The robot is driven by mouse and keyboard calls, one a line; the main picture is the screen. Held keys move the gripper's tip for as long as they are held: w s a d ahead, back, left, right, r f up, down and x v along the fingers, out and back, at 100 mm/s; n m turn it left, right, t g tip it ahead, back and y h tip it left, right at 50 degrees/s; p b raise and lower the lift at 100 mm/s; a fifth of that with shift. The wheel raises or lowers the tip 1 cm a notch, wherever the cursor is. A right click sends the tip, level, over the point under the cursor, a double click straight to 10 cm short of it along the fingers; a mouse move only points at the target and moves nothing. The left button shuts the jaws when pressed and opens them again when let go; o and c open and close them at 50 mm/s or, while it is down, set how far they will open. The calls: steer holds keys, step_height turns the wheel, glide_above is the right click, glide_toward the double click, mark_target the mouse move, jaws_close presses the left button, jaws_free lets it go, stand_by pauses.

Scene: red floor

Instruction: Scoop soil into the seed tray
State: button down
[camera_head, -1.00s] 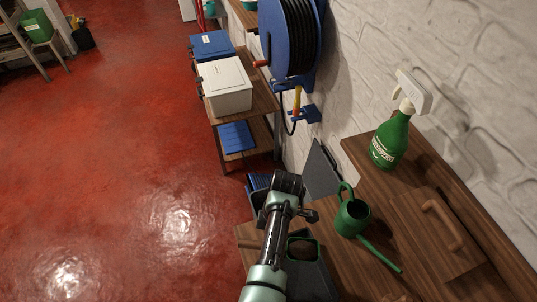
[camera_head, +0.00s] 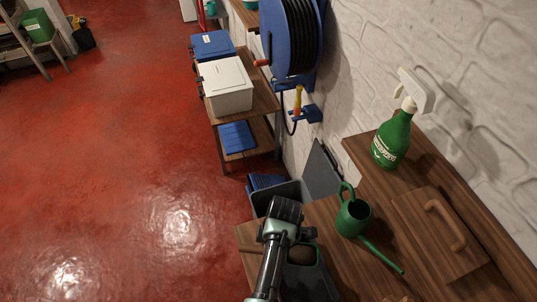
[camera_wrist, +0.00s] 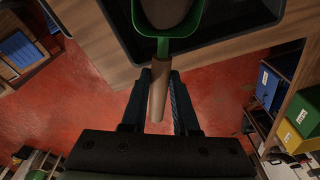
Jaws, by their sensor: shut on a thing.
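My gripper (camera_wrist: 160,98) is shut on the pale wooden handle (camera_wrist: 158,92) of a green scoop (camera_wrist: 187,22). Brown matter that looks like soil (camera_wrist: 165,10) lies in the scoop. In the head view the scoop's green rim (camera_head: 318,247) shows just right of my wrist, partly hidden by it. A dark tray (camera_head: 308,284) lies on the wooden bench under the scoop; its black rim also shows in the wrist view (camera_wrist: 262,27). I cannot see whether the tray holds soil. The scoop appears to be over it, and I cannot tell whether they touch.
A green watering can (camera_head: 352,217) stands close right of the tray, its spout toward the front. A green spray bottle (camera_head: 392,140) and a wooden float (camera_head: 440,222) are farther right. An open grey bin (camera_head: 290,190) with raised lid (camera_head: 322,172) stands beyond the bench.

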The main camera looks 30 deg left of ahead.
steer(key=shift+s+d+r+t+y+p, duration=0.15)
steer(key=shift+r+t+y+p, duration=0.15)
steer(key=shift+t, duration=0.25)
steer(key=shift+s+r+t+y+p, duration=0.1)
steer(key=shift+s+t+y+p, duration=0.1)
steer(key=shift+t+p, duration=0.3)
steer(key=t+y+b, duration=0.1)
steer(key=t+b, duration=0.1)
steer(key=t+y+b, duration=0.1)
steer(key=t+b, duration=0.1)
steer(key=s+t+y+b, duration=0.1)
steer(key=t+b, duration=0.1)
steer(key=shift+d+r+n, duration=0.3)
steer(key=shift+s+d+t+y+b, duration=0.1)
steer(key=shift+s+t+y+b, duration=0.25)
steer(key=shift+b, duration=0.8)
steer(key=shift+w+r+t+b, duration=0.1)
steer(key=shift+r+t+b, duration=0.2)
steer(key=shift+b, duration=0.3)
